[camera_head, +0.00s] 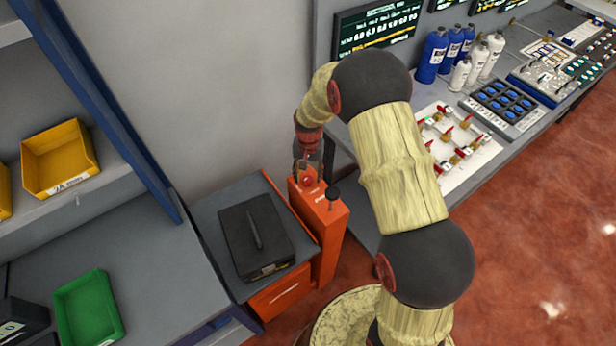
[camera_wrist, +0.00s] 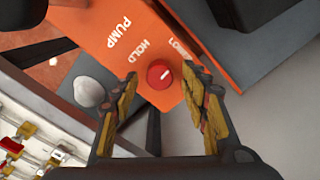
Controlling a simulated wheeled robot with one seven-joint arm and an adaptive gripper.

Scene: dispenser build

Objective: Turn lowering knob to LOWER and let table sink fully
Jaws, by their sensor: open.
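The red lowering knob (camera_wrist: 160,74) sits on an orange panel (camera_wrist: 112,22) lettered PUMP, HOLD and a third word, partly cut off by its angle, that looks like LOWER. The knob's white pointer line is visible. My gripper (camera_wrist: 168,85) is open, with one finger on each side of the knob in the wrist view; I cannot tell whether either finger touches it. In the head view the orange pump housing (camera_head: 327,222) stands beside the lift table (camera_head: 205,222), and my gripper (camera_head: 308,172) is over its far end, around the red knob (camera_head: 308,181).
A black case (camera_head: 255,235) lies on the lift table. A dark-knobbed lever (camera_head: 333,194) rises from the housing's near end. A workbench with bottles (camera_head: 432,55) and a valve board (camera_head: 455,145) is on the right. Shelves with yellow (camera_head: 58,158) and green bins (camera_head: 88,308) are left.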

